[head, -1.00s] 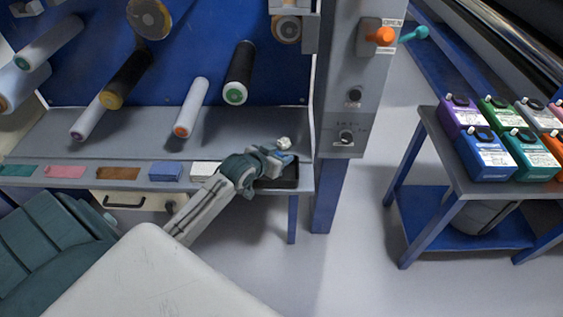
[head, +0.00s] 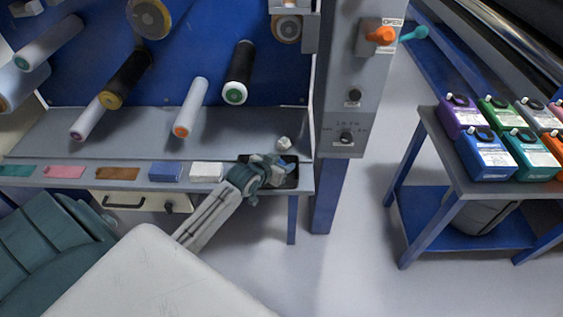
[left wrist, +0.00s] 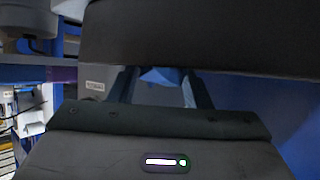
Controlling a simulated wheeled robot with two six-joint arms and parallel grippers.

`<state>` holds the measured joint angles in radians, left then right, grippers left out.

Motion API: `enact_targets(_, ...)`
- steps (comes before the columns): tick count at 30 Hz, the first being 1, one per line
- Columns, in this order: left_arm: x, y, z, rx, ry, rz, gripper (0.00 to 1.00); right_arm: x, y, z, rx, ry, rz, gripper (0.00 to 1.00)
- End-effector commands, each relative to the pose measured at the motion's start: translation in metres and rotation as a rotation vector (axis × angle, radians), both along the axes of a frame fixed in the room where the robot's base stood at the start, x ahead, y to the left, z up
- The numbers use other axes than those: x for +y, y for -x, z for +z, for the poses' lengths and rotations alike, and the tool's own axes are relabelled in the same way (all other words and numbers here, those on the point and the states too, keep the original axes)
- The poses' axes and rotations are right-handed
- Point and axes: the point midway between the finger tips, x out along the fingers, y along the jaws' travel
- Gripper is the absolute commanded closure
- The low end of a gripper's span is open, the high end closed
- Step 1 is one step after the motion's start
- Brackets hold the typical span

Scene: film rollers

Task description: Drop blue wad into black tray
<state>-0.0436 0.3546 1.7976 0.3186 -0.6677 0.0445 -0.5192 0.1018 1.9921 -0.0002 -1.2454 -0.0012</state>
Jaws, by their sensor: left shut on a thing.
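My left gripper (head: 280,167) reaches in from the left over the black tray (head: 291,184) at the right end of the grey bench, and hides much of the tray. In the left wrist view my left gripper (left wrist: 162,82) is shut on the blue wad (left wrist: 162,75), which shows between the two fingers. In the head view the wad cannot be told apart from the gripper. I cannot tell how high the fingertips are above the tray floor. My right gripper is not in view.
A white wad (head: 284,143) lies on the bench just behind the tray. Blue (head: 165,171) and white (head: 207,171) pads lie along the front edge to the left. A grey post with knobs (head: 345,110) stands right of the bench. Rollers (head: 239,73) jut out above.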

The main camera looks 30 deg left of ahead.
Motion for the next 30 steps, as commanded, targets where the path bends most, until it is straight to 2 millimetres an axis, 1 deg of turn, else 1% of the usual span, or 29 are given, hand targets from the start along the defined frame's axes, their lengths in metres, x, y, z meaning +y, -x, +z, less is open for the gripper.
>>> enact_targets(6, 0.000, 0.000, -0.004, 0.000, 0.000, 0.000, 0.77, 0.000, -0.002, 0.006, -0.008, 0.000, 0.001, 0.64)
enact_targets(7, 0.000, 0.000, -0.004, 0.000, 0.000, 0.000, 0.52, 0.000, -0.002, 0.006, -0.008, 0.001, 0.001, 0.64)
enact_targets(9, 0.000, 0.000, -0.004, 0.000, 0.000, 0.000, 0.39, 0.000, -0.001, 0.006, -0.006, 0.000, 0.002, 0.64)
enact_targets(10, 0.000, 0.000, -0.004, 0.000, 0.000, 0.000, 0.33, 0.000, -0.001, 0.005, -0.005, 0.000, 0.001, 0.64)
enact_targets(19, 0.000, 0.000, -0.002, -0.001, 0.001, 0.000, 0.33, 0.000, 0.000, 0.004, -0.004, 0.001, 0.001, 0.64)
enact_targets(23, -0.001, 0.000, 0.011, -0.004, 0.000, -0.001, 0.33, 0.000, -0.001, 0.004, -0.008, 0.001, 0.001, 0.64)
enact_targets(26, 0.001, 0.017, 0.018, 0.001, -0.003, -0.003, 0.33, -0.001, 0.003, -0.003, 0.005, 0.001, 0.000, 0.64)
enact_targets(30, 0.003, 0.046, 0.034, 0.000, -0.005, -0.004, 0.33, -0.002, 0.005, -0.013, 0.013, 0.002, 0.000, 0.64)
